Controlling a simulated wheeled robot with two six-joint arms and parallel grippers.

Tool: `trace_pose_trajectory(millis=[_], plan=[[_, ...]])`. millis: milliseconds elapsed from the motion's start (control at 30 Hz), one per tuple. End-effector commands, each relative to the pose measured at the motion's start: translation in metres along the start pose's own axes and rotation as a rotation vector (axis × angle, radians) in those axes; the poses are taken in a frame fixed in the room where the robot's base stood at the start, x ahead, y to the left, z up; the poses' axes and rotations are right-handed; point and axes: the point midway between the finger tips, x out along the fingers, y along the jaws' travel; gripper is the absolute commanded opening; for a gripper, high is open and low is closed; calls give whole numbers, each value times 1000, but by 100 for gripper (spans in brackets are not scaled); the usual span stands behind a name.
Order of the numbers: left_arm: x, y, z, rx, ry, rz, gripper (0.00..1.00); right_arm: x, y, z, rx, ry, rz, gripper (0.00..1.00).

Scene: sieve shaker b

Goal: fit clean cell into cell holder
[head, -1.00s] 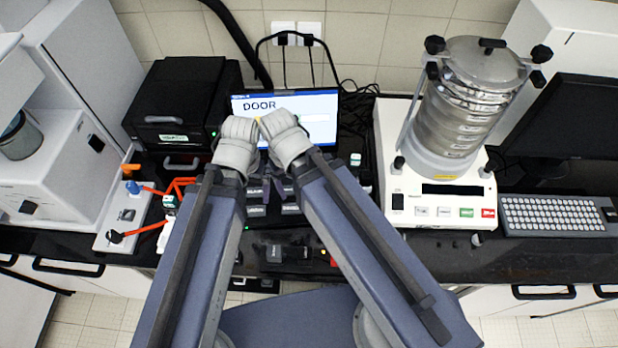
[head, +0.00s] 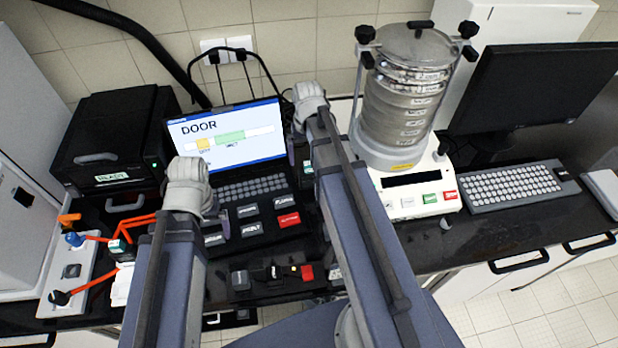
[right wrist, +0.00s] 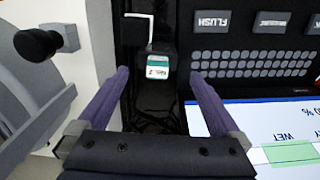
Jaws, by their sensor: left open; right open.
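A small dark block with a teal-and-white label (right wrist: 155,66), which may be the clean cell, shows in the right wrist view. It lies between the spread purple fingers of my right gripper (right wrist: 159,76), which is open and not touching it. In the head view my right gripper (head: 300,155) is beside the laptop's right edge, partly hidden by its wrist. My left gripper (head: 222,222) is open and empty in front of the laptop, mostly hidden by its wrist. A similar small green-labelled block (head: 119,249) sits by orange tubes at the left. I cannot tell which part is the cell holder.
The laptop (head: 228,140) shows a DOOR bar. Labelled black keys (head: 250,232) lie before it. A black box labelled READY (head: 115,135) stands left. The sieve shaker (head: 400,110), a keyboard (head: 513,186) and a monitor (head: 540,88) stand right. The bench front at right is mostly clear.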

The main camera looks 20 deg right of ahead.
Motion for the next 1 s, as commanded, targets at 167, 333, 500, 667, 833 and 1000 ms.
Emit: trace_pose_trajectory(millis=[167, 333, 500, 667, 833, 1000], plan=[[12, 1, -1, 1, 0, 0, 100, 12, 0, 0, -1, 0, 0, 100], [27, 2, -2, 2, 0, 0, 100, 27, 0, 0, -2, 0, 0, 100], [26, 2, -2, 2, 0, 0, 100, 26, 0, 0, -2, 0, 0, 100], [35, 3, -2, 2, 0, 0, 100, 35, 1, 0, -2, 0, 0, 100], [54, 5, -3, 1, 0, 0, 100, 55, 3, 0, -1, 0, 0, 100], [75, 7, -4, 0, 0, 0, 100, 75, 4, 0, -2, 0, 0, 100]])
